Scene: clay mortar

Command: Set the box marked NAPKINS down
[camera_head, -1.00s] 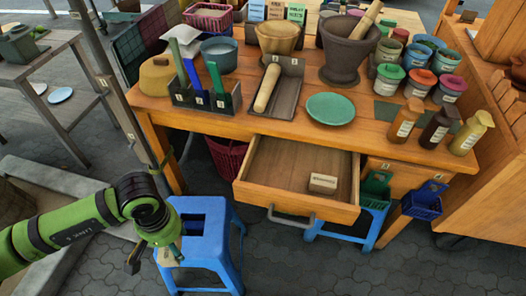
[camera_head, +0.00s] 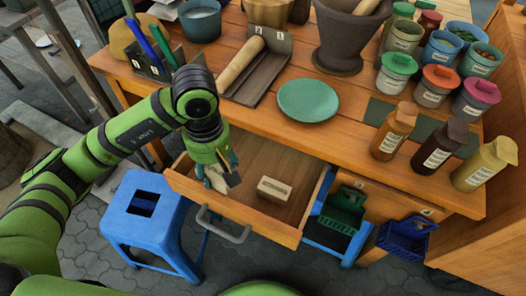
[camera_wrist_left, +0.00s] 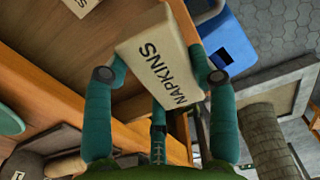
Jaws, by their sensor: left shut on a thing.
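The cream box marked NAPKINS (camera_wrist_left: 152,52) is between the fingers of my left gripper (camera_wrist_left: 160,80), and its lettering faces the wrist camera. In the head view my left gripper (camera_head: 224,174) hangs over the left part of the open drawer, shut on the box (camera_head: 214,180), which is mostly hidden there by the fingers. The box looks tilted. I cannot tell whether it touches the drawer. The wooden drawer (camera_head: 240,208) is pulled out under the table. A second small box (camera_head: 274,189) lies inside it, right of my gripper. My right gripper is not in view.
The drawer's front has a grey handle (camera_head: 222,228). The tabletop (camera_head: 270,115) above holds a green plate (camera_head: 308,100), a mortar and several jars.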

